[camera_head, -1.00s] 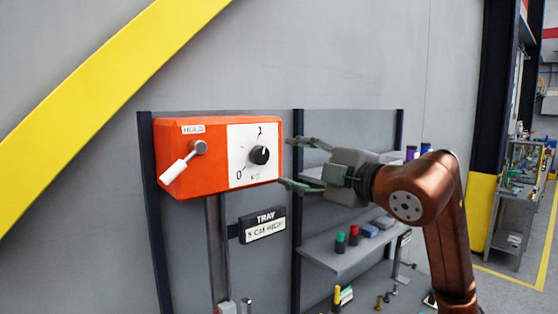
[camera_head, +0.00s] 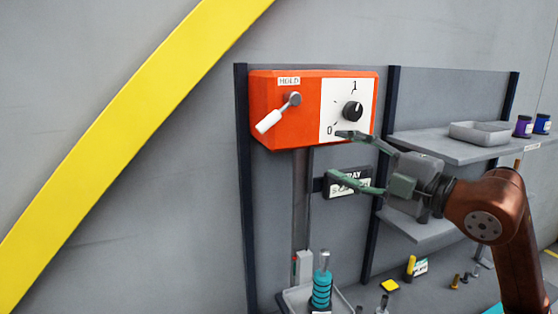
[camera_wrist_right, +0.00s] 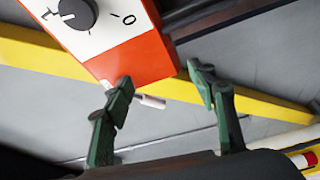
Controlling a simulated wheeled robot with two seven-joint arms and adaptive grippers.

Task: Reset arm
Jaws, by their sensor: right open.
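The orange control box (camera_head: 280,115) hangs on the grey panel, with a white lever (camera_head: 269,122) labelled HOLD and a black knob (camera_head: 353,111) on a white dial plate. The lever slants down to the left. My right gripper (camera_head: 341,157) is open and empty, its fingers spread in front of the box's lower right edge and partly covering the TRAY sign (camera_head: 346,183). In the right wrist view, the open gripper (camera_wrist_right: 162,84) has the box (camera_wrist_right: 140,62) beyond it, with the knob (camera_wrist_right: 76,12) at upper left. My left gripper is not in view.
A shelf on the right holds a grey bin (camera_head: 481,132) and purple and blue jars (camera_head: 523,126). Below the box stands a tray (camera_head: 292,298) with a teal stack (camera_head: 321,290) on a rod. Small parts lie lower right.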

